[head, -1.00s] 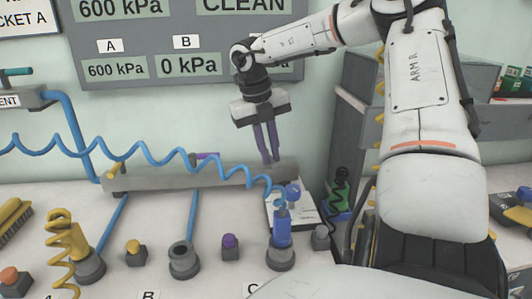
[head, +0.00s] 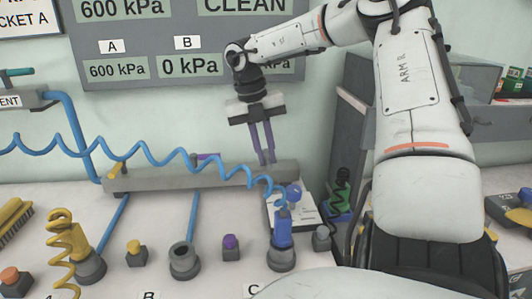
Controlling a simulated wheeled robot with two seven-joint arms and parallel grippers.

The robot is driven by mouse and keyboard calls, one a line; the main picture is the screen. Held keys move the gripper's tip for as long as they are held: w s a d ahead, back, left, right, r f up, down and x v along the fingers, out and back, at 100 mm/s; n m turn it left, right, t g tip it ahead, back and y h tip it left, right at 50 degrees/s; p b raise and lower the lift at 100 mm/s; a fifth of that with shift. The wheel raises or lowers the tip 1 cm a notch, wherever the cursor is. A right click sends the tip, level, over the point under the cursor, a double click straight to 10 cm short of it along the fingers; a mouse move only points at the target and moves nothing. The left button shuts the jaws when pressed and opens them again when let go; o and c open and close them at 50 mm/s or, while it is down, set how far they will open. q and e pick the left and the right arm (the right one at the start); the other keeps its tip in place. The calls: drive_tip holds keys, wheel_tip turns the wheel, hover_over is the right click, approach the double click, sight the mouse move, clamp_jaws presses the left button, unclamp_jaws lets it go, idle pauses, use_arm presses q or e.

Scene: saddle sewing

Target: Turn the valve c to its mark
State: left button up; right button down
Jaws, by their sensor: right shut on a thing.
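My right gripper (head: 267,162) reaches down from above to the right part of the grey manifold bar (head: 225,177). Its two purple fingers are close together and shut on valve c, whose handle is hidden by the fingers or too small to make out. The mark for valve c cannot be made out. On the same bar a yellow valve handle (head: 117,170) is at the left end and a purple valve handle (head: 207,156) is near the middle. My left gripper is not in view.
A blue coiled hose (head: 150,152) crosses in front of the bar to a blue plug (head: 283,231) in socket C. A yellow coiled hose (head: 58,240) is at socket A. Socket B (head: 184,260) is open. The wall display (head: 180,40) is behind my wrist.

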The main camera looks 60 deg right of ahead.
drive_tip(key=c, duration=1.7)
unclamp_jaws()
drive_tip(key=shift+c, duration=0.2)
wheel_tip(320, 180, up, 10)
drive_tip(key=w+a, duration=0.1)
drive_tip(key=shift+w, duration=0.35)
drive_tip(key=shift+r, duration=0.1)
